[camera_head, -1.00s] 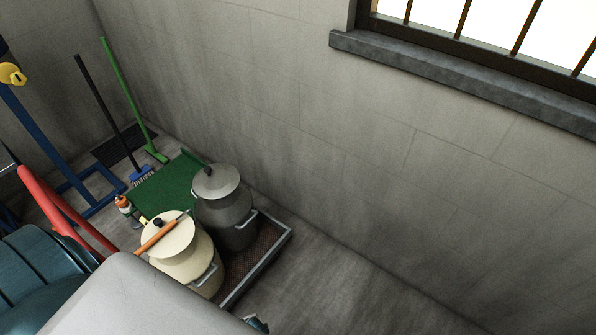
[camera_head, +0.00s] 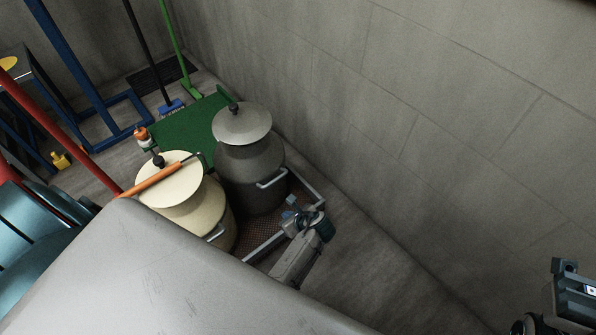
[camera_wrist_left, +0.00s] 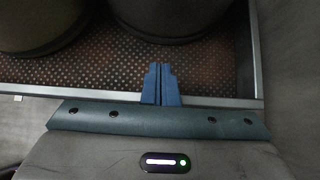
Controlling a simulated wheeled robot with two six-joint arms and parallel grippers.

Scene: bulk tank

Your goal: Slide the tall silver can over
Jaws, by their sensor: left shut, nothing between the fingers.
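The tall silver can (camera_head: 250,175), dark grey with a round lid and a side handle, stands upright on the mesh-floored tray (camera_head: 263,246) beside the wall. A cream can (camera_head: 203,212) stands close on its left, with an orange-handled tool across its lid. My left gripper (camera_head: 293,205) is near the tray's front right, apart from the silver can. In the left wrist view its blue fingers (camera_wrist_left: 161,85) are together and empty over the tray rim, with the bottoms of both cans ahead. Part of my right arm shows at the lower right; its fingers are not clear.
A large grey rounded surface (camera_head: 170,275) fills the lower left and hides part of the cream can. The wall (camera_head: 400,130) runs close along the right. A green mat (camera_head: 185,130) lies behind the cans. Floor right of the tray is clear.

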